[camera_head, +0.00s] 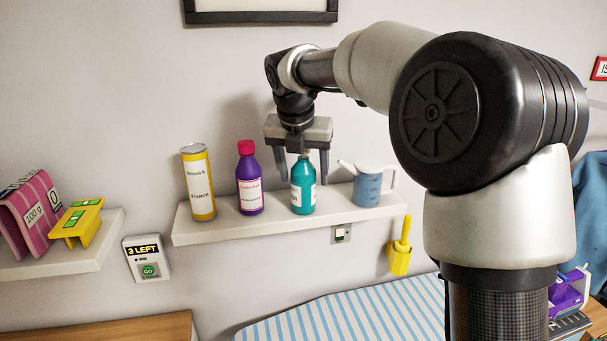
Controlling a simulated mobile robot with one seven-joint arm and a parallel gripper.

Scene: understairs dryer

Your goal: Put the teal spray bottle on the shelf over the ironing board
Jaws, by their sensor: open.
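The teal spray bottle (303,187) stands upright on the white wall shelf (275,227), between a purple bottle and a blue jug. The shelf is above the blue-striped ironing board (345,314). My gripper (302,172) points down over the teal bottle, its fingers apart on either side of the bottle's upper part. I cannot tell from this view whether a finger touches the bottle. The gripper hides part of the bottle's top.
On the same shelf stand a yellow starch can (198,182), a purple bottle (249,179) with a red cap and a blue jug (368,186). A lower left shelf (70,260) holds a pink pack (32,214) and a yellow item (78,222). A yellow holder (399,258) hangs below.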

